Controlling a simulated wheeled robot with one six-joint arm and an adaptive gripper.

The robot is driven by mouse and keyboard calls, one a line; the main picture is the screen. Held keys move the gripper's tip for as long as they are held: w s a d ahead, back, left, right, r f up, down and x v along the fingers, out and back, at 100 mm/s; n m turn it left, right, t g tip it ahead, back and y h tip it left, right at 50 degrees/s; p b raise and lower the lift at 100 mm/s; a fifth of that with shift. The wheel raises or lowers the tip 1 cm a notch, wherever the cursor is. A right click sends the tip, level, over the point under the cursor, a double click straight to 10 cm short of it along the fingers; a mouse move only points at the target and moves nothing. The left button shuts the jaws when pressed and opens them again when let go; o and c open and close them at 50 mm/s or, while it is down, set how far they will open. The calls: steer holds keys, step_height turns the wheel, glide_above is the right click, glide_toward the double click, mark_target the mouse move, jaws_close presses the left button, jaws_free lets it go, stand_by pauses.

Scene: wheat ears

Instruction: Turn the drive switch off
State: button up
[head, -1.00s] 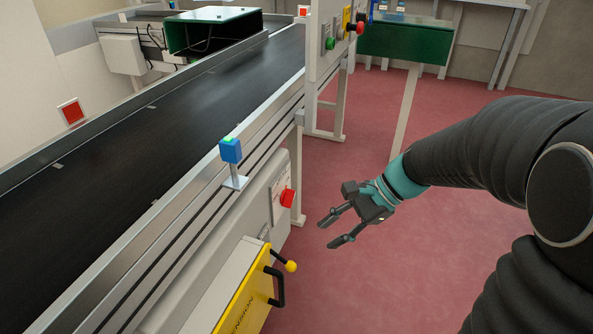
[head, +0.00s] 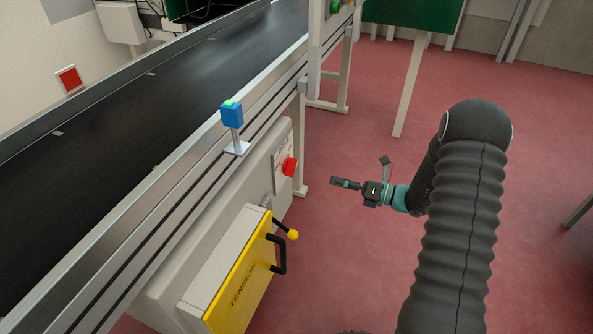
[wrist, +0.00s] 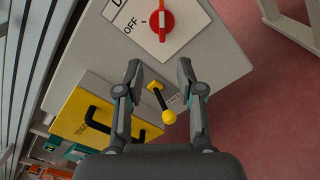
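The drive switch (head: 290,166) is a red rotary knob on a white plate on the side of the conveyor's grey housing. In the wrist view the knob (wrist: 161,21) is at the top; its white line runs roughly up and down. "OFF" is printed to its left, and the label above it is cut off. My gripper (head: 345,183) is to the right of the knob in the head view, apart from it. In the wrist view my gripper (wrist: 161,72) is open and empty, its fingertips below the knob in the picture.
A yellow "TENSION" panel (head: 240,294) with a black handle (head: 281,258) and a yellow-tipped lever (head: 292,235) sits near the switch. A blue box (head: 232,115) with a green top stands on the conveyor rail. The red floor right of the housing is clear.

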mark_target(290, 167)
steer(key=x, duration=1.3)
steer(key=shift+w+a, duration=0.3)
steer(key=shift+f, duration=0.15)
jaws_close()
